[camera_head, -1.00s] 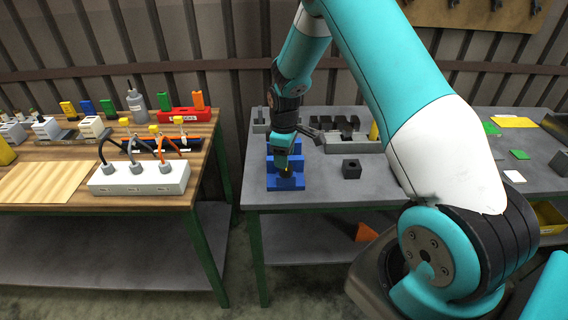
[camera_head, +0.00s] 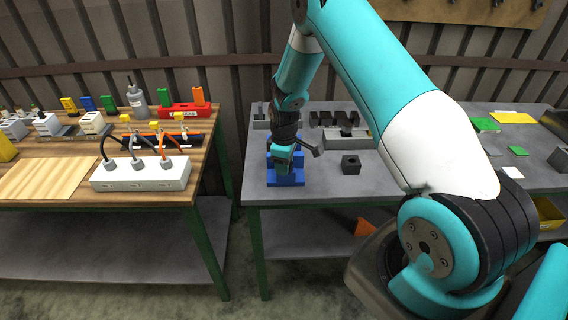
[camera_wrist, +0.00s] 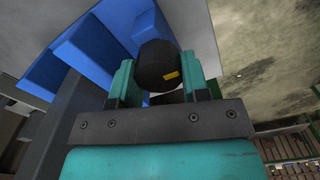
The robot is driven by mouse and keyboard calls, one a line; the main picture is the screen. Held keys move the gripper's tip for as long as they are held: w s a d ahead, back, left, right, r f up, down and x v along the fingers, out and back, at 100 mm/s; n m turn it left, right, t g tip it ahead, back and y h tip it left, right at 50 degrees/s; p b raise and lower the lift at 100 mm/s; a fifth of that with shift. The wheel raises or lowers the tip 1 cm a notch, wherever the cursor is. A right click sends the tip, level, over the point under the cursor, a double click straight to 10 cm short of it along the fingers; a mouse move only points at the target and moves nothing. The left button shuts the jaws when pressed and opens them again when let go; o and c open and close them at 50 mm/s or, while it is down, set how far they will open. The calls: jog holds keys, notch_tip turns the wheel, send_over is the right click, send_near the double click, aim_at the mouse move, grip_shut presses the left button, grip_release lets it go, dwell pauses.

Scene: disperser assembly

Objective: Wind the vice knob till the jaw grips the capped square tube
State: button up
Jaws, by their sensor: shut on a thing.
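The blue vice (camera_head: 286,181) stands near the front left edge of the grey table; it also shows in the wrist view (camera_wrist: 88,50). Its black round knob (camera_wrist: 154,55) carries a small yellow mark on the lower right. My gripper (camera_wrist: 158,84) is shut on the knob, with one teal finger on each side. In the head view my gripper (camera_head: 284,157) covers much of the vice and hides the knob.
A dark square block with a hole (camera_head: 351,165) stands right of the vice. A grey holder with dark blocks (camera_head: 345,138) is behind it. The wooden table (camera_head: 40,182) at left bears a white socket strip (camera_head: 140,176). The front right of the grey table is clear.

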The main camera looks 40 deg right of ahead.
jog(key=m+b, duration=0.2)
jog(key=m, duration=0.3)
jog(key=shift+w+d+m+b, duration=0.1)
jog(key=shift+d+m+b, duration=0.05)
jog(key=shift+m+b, duration=0.25)
jog(key=m+b, duration=0.2)
jog(key=m, duration=0.4)
jog(key=shift+d, duration=0.15)
jog(key=m+b, duration=0.1)
jog(key=m, duration=0.3)
jog(key=shift+d+m, duration=0.1)
jog(key=shift+m, duration=0.3)
jog(key=shift+r+m, duration=0.1)
jog(key=shift+m, duration=1.8)
jog(key=shift+b, duration=0.3)
jog(key=o, duration=0.6)
jog(key=shift+o, duration=0.2)
